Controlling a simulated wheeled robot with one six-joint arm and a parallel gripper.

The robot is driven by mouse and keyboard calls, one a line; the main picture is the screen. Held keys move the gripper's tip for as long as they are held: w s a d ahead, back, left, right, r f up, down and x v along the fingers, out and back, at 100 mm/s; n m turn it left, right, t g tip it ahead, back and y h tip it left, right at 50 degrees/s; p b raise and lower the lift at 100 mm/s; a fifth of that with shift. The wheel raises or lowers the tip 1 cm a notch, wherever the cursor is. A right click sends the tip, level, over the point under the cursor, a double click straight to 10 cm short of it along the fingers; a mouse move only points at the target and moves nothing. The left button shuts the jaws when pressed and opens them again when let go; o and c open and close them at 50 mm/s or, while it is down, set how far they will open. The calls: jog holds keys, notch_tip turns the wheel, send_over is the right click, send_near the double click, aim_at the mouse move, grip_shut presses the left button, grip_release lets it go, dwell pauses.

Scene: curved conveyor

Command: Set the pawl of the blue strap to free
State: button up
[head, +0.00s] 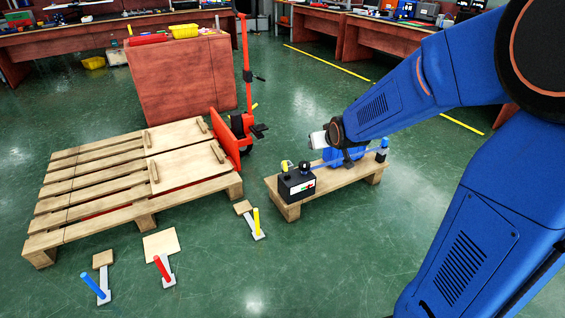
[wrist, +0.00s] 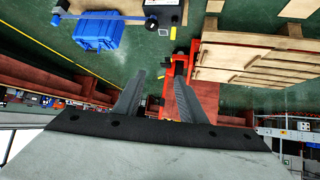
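The blue strap (head: 371,149) runs along a low wooden stand (head: 342,183), partly hidden by a blue case and my arm. It also shows in the wrist view (wrist: 112,15). At its left end is a black ratchet box (head: 297,185) with a white label bearing red and green marks, and a yellow part (head: 287,165) on top. The box is at the top edge of the wrist view (wrist: 163,12). The pawl's setting is too small to tell. My gripper (wrist: 158,78) is empty, its two fingers apart, away from the box. In the head view its fingers are not clear.
The blue case (wrist: 97,32) is beside the strap. A large wooden pallet (head: 95,185) stands left, with a red pallet jack (head: 243,120) at its end. Blue, red and yellow handled pieces (head: 162,268) lie on the green floor. Workbenches (head: 350,25) line the back.

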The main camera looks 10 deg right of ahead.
jog(key=w+a+f+t, duration=0.1)
jog(key=w+f+t, duration=0.1)
jog(key=w+f, duration=0.75)
jog(key=n+t+y, duration=0.1)
jog(key=t, duration=0.3)
send_near(283, 161)
notch_tip(283, 161, up, 5)
jog(key=s+d, duration=0.3)
notch_tip(283, 161, down, 9)
jog(key=t+y, duration=0.1)
jog(key=t, duration=0.1)
jog(key=w+a, duration=0.1)
jog(key=w, duration=0.4)
jog(key=w+a, duration=0.1)
jog(key=w, duration=0.5)
jog(key=w+a, duration=0.1)
jog(key=w, duration=0.4)
jog(key=shift+w+a+f, duration=0.1)
jog(key=shift+w, duration=0.25)
jog(key=shift+c, duration=0.2)
grip_shut()
